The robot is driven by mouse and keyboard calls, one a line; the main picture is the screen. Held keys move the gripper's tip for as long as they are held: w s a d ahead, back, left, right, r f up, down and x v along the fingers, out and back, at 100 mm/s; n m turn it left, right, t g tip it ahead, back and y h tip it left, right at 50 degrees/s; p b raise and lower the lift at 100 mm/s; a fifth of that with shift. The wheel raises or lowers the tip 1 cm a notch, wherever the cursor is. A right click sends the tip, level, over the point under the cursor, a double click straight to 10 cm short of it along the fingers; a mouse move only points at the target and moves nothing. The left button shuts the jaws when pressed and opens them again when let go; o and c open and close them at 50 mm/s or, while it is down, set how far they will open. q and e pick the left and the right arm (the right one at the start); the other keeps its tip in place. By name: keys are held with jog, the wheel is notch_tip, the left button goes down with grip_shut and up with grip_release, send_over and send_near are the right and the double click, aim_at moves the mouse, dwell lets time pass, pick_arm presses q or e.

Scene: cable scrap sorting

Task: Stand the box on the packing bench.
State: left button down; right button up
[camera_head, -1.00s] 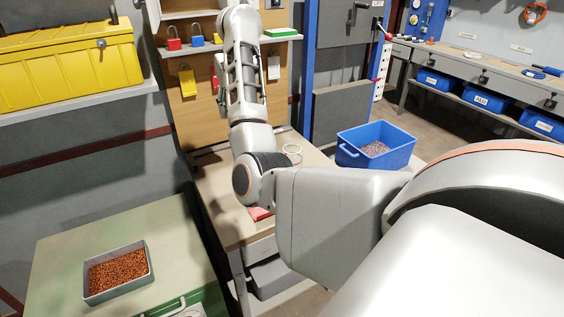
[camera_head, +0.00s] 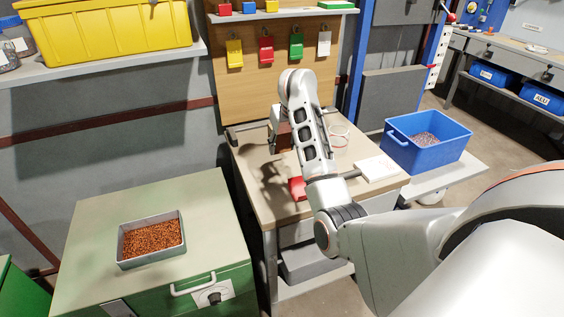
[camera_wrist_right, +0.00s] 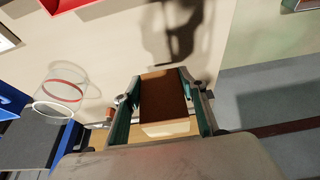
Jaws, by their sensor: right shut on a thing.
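The box (camera_wrist_right: 163,92) is brown with a paler end and sits between the two fingers of my right gripper (camera_wrist_right: 163,101) in the right wrist view. The gripper is shut on it. In the head view the right gripper (camera_head: 281,136) is over the back part of the packing bench (camera_head: 256,205), and my own arm partly hides it. A little of the brown box (camera_head: 284,141) shows there. The gripper's shadow falls on the bench top, apart from the box in the wrist view. I cannot tell the exact gap below the box. My left gripper is not in view.
A clear round container with a red band (camera_wrist_right: 62,88) stands on the bench. A blue bin (camera_head: 428,143) is at the right.

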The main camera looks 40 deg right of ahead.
aim_at(281, 165)
jog(key=shift+f, duration=0.8)
notch_tip(281, 165, down, 4)
jog(key=shift+f+b, duration=0.1)
jog(key=shift+b, duration=0.5)
jog(key=shift+f, duration=0.1)
jog(key=o, duration=1.3)
jog(key=shift+f, duration=0.1)
